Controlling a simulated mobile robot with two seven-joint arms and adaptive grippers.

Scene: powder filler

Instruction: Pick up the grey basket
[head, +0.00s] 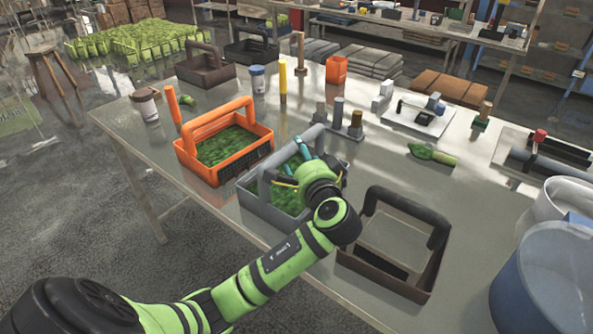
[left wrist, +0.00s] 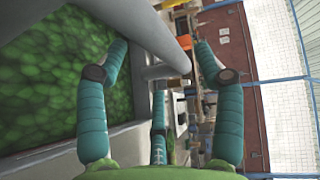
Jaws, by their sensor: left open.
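The grey basket (head: 262,210) stands on the table between the orange and the dark brown baskets, with green leafy filling inside. Its arched grey handle (head: 268,172) rises above it and is partly hidden by my left gripper (head: 303,160). The left gripper is open at the handle, with its teal fingers spread. In the left wrist view the handle bar (left wrist: 158,35) runs between the fingers of the gripper (left wrist: 163,60), and the green filling (left wrist: 60,75) shows on the left. I cannot tell whether a finger touches the handle. My right gripper is not in view.
The orange basket (head: 183,158) stands close on the left. An empty dark brown basket (head: 385,283) stands close on the right. Dark posts on a base (head: 352,131) stand just behind. A blue bucket (head: 540,290) is at the right edge.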

